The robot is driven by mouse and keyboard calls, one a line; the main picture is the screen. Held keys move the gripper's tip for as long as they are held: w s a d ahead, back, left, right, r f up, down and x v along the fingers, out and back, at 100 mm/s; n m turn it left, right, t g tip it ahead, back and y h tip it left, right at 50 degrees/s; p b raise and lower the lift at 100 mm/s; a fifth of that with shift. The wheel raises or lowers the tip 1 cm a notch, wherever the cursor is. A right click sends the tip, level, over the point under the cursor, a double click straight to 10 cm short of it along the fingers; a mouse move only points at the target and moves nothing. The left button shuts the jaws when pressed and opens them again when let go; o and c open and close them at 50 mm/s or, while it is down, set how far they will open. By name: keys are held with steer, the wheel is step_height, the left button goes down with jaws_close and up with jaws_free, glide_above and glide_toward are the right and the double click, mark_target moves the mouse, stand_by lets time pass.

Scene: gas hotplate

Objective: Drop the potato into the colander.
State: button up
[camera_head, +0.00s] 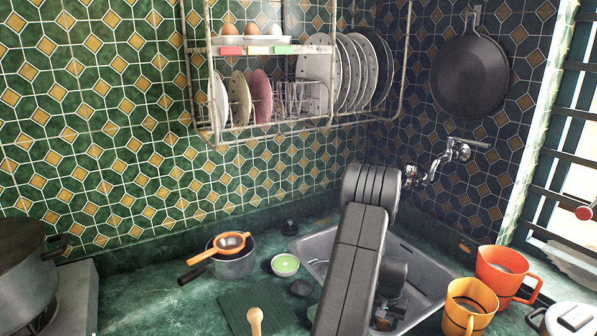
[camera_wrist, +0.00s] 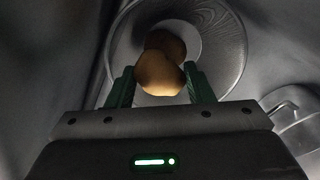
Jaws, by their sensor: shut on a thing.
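The potato (camera_wrist: 158,78) is a tan, rounded lump between the two green fingers of my gripper (camera_wrist: 161,82) in the wrist view. My gripper is shut on it. A darker brown rounded patch lies just beyond it; I cannot tell whether this is a shaded part, a reflection or another thing. A round grey bowl with a finely patterned wall, which looks like the colander (camera_wrist: 222,50), lies behind the potato. The potato lines up with its opening; the height between them is unclear. In the head view my arm hides the potato and the colander.
My arm reaches down into the sink (camera_head: 431,263), whose walls are close around. Orange mugs (camera_head: 503,275) stand at its right. A dish rack (camera_head: 270,122) hangs above.

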mark_target(384, 321)
steer(key=o, duration=1)
steer(key=shift+o, duration=0.2)
step_height(384, 321, up, 14)
steer(key=b, duration=0.1)
steer(key=shift+b, duration=0.3)
steer(key=shift+f, duration=0.15)
step_height(384, 321, down, 13)
steer(key=shift+f+p, duration=0.2)
steer(key=shift+p, duration=0.65)
steer(key=shift+w+r+p, duration=0.1)
steer(key=shift+r+p, duration=0.3)
steer(key=shift+r, duration=1.05)
steer(key=shift+f, duration=0.1)
